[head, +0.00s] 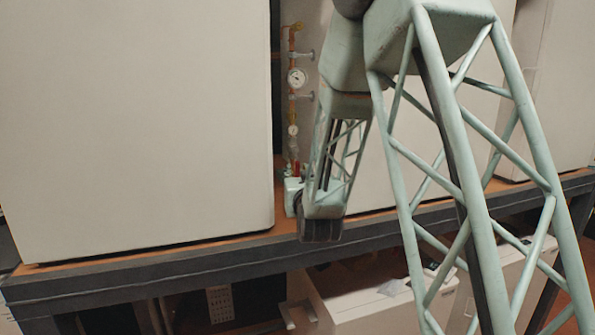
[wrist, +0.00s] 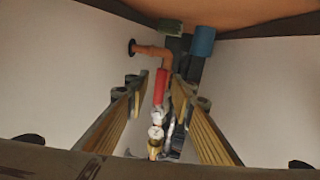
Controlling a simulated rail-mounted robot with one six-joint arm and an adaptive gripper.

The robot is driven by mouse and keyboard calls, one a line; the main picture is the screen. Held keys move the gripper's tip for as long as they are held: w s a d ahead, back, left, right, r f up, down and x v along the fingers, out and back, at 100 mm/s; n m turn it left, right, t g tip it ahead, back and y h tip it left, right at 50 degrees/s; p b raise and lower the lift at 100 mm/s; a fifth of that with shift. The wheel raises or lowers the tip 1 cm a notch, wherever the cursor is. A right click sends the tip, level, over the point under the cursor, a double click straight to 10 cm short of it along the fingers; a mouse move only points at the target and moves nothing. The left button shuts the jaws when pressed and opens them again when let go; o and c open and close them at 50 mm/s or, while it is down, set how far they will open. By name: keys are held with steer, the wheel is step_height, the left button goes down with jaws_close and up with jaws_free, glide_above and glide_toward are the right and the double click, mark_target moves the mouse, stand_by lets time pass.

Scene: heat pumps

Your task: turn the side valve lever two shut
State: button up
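A red valve lever (wrist: 161,88) shows in the wrist view on a vertical run of pipe. It is joined to a silver and brass valve body (wrist: 156,135) below it in the picture. My gripper (wrist: 160,82) is open, with one ribbed finger on each side of the lever. Gaps show between the lever and both fingers; the right finger is closer. In the head view a small red part (head: 296,168) shows low on the piping, just left of my arm's end. The fingers cannot be made out there. I cannot tell which numbered lever this is.
The piping carries a round gauge (head: 296,78) and runs in a narrow gap beside a large white cabinet (head: 135,120). A copper elbow (wrist: 155,52), a green cylinder (wrist: 171,28) and a blue cylinder (wrist: 202,41) lie beyond the fingertips. White walls flank the gripper.

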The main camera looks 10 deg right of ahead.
steer(key=shift+w, duration=0.35)
steer(key=shift+c, duration=0.4)
jaws_close()
